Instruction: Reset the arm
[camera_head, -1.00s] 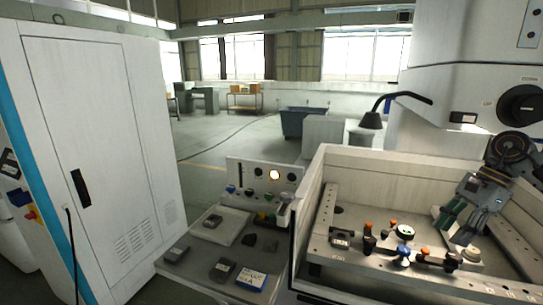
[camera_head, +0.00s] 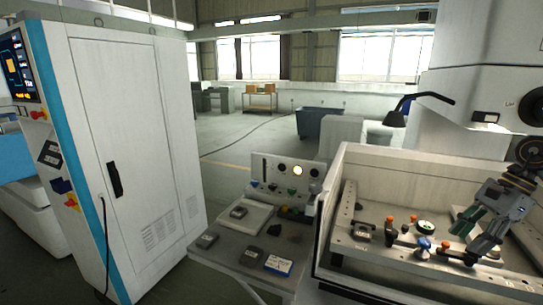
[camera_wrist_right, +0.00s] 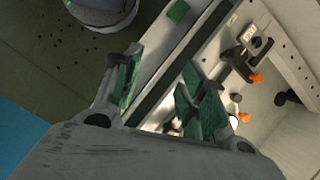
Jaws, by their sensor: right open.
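My right gripper (camera_head: 474,236) is at the right of the head view, above the white machine tank (camera_head: 346,165) with its fixture rail. Its green-padded fingers are apart and nothing shows between them. In the right wrist view the two fingers (camera_wrist_right: 155,95) frame the lower middle, with the tank's edge and rail behind them. My right arm comes in from the right edge of the head view. My left gripper does not show.
Several orange-topped clamps and a blue-topped knob (camera_head: 423,243) stand on the rail under the right gripper. A control panel bench (camera_head: 228,255) with small dark blocks is left of the tank. A tall white cabinet (camera_head: 140,130) stands at left. Open floor lies behind.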

